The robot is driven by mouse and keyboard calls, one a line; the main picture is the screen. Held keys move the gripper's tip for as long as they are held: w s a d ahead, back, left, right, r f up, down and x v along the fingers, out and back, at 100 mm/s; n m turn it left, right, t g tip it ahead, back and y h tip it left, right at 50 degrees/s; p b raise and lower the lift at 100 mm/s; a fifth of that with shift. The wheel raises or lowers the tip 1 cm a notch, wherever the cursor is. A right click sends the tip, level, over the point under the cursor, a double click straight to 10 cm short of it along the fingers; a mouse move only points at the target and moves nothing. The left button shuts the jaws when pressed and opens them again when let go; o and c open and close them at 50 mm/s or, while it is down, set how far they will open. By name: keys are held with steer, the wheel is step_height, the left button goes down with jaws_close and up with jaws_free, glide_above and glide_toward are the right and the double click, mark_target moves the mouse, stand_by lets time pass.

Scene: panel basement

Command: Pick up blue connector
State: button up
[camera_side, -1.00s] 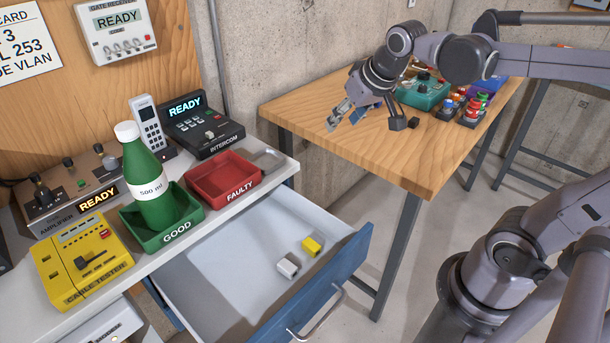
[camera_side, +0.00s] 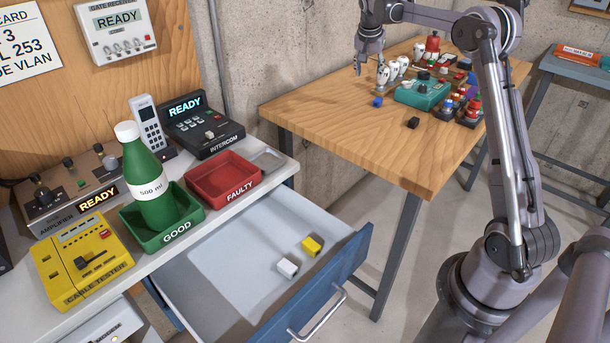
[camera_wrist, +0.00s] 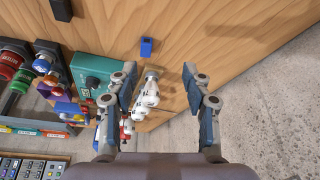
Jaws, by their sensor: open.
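A black connector (camera_side: 413,122) lies nearer the front. An open drawer (camera_side: 235,265) holds a white connector (camera_side: 288,267) and a yellow one (camera_side: 312,246). The table's front left is clear.

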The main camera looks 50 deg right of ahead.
steer(key=m+g, duration=0.1)
steer(key=m, duration=0.1)
glide_toward(378, 99)
steer(key=x, duration=0.9)
steer(key=c, duration=1)
